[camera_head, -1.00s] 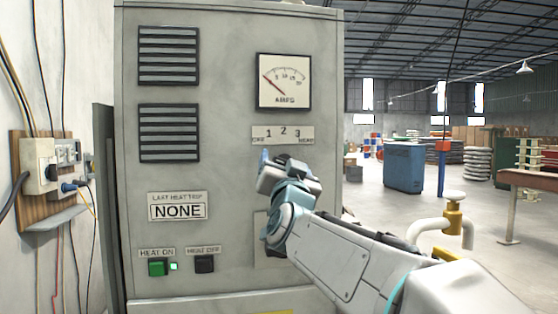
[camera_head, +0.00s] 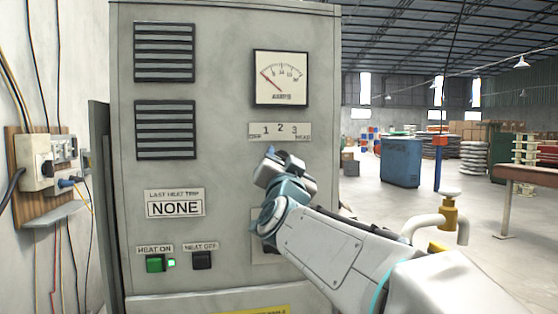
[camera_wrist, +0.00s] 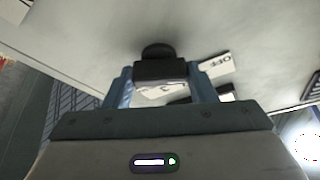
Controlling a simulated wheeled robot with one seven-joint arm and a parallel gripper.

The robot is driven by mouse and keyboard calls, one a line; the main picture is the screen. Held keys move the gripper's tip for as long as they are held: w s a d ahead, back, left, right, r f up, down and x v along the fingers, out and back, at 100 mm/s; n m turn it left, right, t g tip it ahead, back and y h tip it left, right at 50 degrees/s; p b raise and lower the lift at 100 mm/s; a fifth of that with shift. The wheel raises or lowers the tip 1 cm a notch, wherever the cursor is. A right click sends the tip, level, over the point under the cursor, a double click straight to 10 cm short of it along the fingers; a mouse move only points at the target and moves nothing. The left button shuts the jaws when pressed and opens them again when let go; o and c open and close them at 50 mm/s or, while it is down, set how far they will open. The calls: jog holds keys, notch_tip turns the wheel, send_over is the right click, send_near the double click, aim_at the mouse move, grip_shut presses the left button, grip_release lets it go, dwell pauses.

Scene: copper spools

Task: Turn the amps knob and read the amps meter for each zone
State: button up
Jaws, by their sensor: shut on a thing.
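The amps meter (camera_head: 281,78) is a white square dial in a black frame, high on the grey cabinet. Its red needle leans to the upper left, near the low end of the scale. Below it is a label plate (camera_head: 280,131) marked 1, 2 and 3, with small words at its ends. My gripper (camera_head: 277,154) is at the panel just under this plate and hides the knob in the head view. In the wrist view, the black amps knob (camera_wrist: 160,68) sits between the two blue fingers of my gripper (camera_wrist: 162,88), which is shut on it.
Lower left on the cabinet are a lit green HEAT ON button (camera_head: 155,263), a black HEAT OFF button (camera_head: 202,261) and a NONE sign (camera_head: 174,208). Sockets and cables (camera_head: 45,165) are on the left wall.

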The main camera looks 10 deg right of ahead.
jog(key=shift+m+g+h+p, duration=0.55)
jog(key=shift+m+p, duration=0.25)
jog(key=shift+m, duration=0.8)
jog(key=shift+m+g+h+p, duration=0.5)
jog(key=shift+m+p, duration=0.25)
jog(key=shift+m, duration=0.85)
jog(key=shift+a+h, duration=0.1)
jog(key=shift+h, duration=0.15)
jog(key=o, duration=1)
jog(key=b+v, duration=0.1)
jog(key=v, duration=1.3)
